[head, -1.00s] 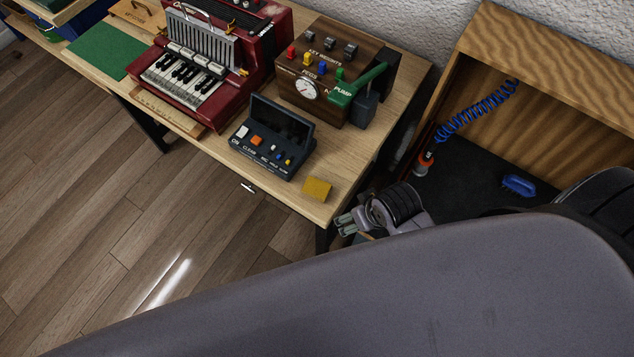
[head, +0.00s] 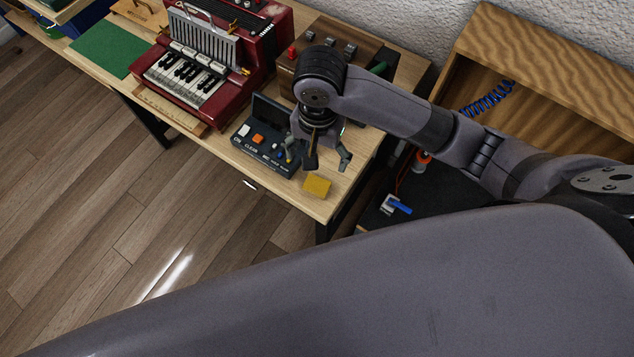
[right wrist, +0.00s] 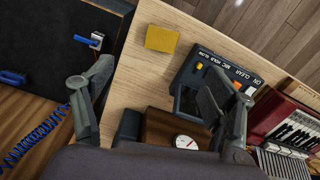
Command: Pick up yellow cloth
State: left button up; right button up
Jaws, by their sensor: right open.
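The yellow cloth (head: 317,186) is a small flat yellow rectangle near the table's front right corner. It also shows in the right wrist view (right wrist: 161,39), lying on bare wood near the table edge. My right gripper (head: 328,162) is open and empty above the table, just behind the cloth and over the right side of the dark control box. In the right wrist view its two fingers (right wrist: 152,78) are spread wide, with the cloth beyond them. My left gripper is not in view.
The dark control box (head: 257,137) with buttons stands left of the cloth. The red accordion-like instrument (head: 203,90) is farther left, and a wooden box with a gauge (right wrist: 180,128) stands behind. An open wooden cabinet (head: 540,60) is at right. Bare table surrounds the cloth.

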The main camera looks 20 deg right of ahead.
send_over(315, 188)
jog(key=f, duration=1.2)
jog(key=shift+s+d+p, duration=0.25)
jog(key=shift+p, duration=0.1)
jog(key=f, duration=0.4)
jog(key=shift+w+a+p, duration=0.2)
jog(key=shift+w+p, duration=0.1)
jog(key=shift+p, duration=0.1)
jog(key=shift+f, duration=0.55)
jog(key=shift+c, duration=0.5)
jog(key=c, duration=0.9)
